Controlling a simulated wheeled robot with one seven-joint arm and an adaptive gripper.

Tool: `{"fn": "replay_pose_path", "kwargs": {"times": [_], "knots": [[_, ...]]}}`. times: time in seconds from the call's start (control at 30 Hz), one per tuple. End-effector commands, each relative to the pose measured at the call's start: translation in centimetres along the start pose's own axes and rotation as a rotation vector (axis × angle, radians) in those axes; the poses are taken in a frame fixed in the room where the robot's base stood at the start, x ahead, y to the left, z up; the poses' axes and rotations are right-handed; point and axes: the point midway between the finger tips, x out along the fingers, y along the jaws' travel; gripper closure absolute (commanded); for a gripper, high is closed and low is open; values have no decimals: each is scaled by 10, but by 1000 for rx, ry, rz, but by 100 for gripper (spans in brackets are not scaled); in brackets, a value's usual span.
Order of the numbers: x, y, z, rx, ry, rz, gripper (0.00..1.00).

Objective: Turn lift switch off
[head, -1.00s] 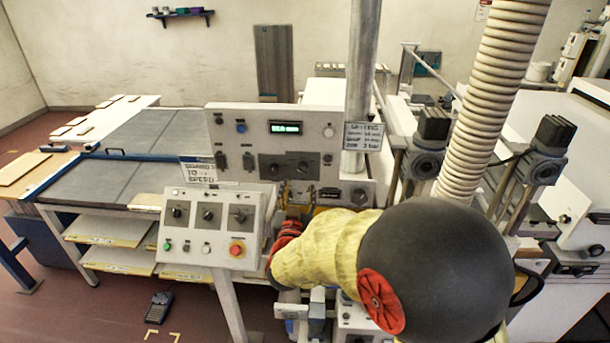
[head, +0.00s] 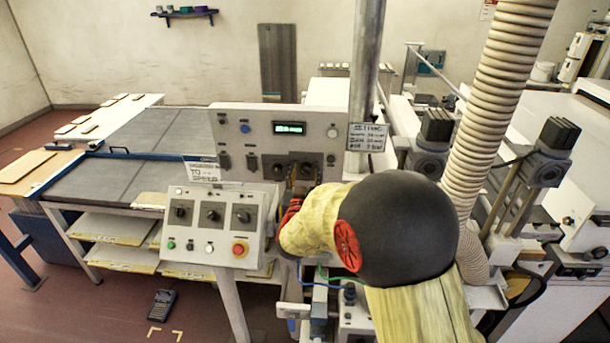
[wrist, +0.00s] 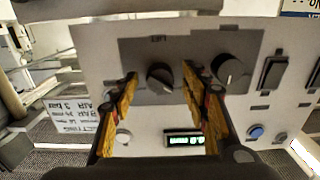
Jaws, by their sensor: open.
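The lift switch (wrist: 160,77) is a dark rotary knob on a grey plate, with a label that seems to read LIFT beside it in the wrist view, where the panel appears upside down. My gripper (wrist: 161,76) is open, with one yellow-and-black finger on each side of the knob in that view. I cannot tell whether the fingers touch it. In the head view my gripper (head: 292,192) is in front of the upper panel's knob plate, and the arm partly hides the panel's lower edge.
A second, larger knob (wrist: 231,72) sits close beside the right finger in the wrist view. The panel has a lit green display (head: 288,128) and rocker switches. A lower control box (head: 212,222) with a red button stands just left of my gripper. A metal post (head: 366,80) rises at the right.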

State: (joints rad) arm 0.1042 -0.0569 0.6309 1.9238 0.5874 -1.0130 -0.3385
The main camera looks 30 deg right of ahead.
Motion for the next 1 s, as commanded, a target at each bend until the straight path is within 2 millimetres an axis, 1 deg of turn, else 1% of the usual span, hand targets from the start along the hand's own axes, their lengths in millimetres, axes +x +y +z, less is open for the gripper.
{"fn": "replay_pose_path", "kwargs": {"times": [0.07, 0.8, 1.0], "knots": [[0, 0, 0, 0, 0, 0, 57], [0, 0, 0, 0, -1, -1, 98], [0, 0, 1, 12, 0, -1, 98]]}}
